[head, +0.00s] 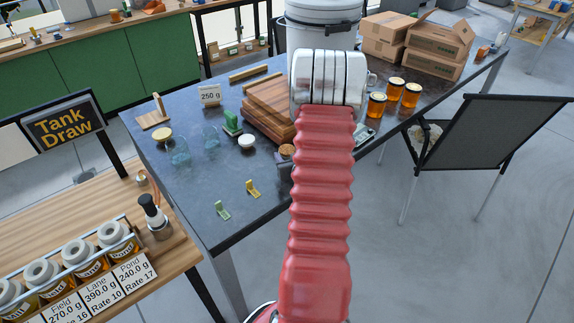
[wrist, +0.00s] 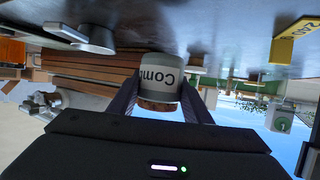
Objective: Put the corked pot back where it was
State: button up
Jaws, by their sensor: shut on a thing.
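The wrist view appears upside down, with the table surface at the top and the brown cork at the bottom. In the head view the cork (head: 287,150) shows beside my red arm, and the pot's body is mostly hidden by my gripper. The pot is close to the dark table (head: 190,188); I cannot tell whether it touches.
Stacked wooden boards (head: 262,124) stand behind the pot. Amber jars (head: 393,90) stand right of my arm.

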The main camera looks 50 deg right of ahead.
dwell(0.3)
jog(key=shift+f, duration=2.05)
jog(key=shift+f, duration=0.1)
jog(key=o, duration=1.4)
jog(key=v, duration=1.2)
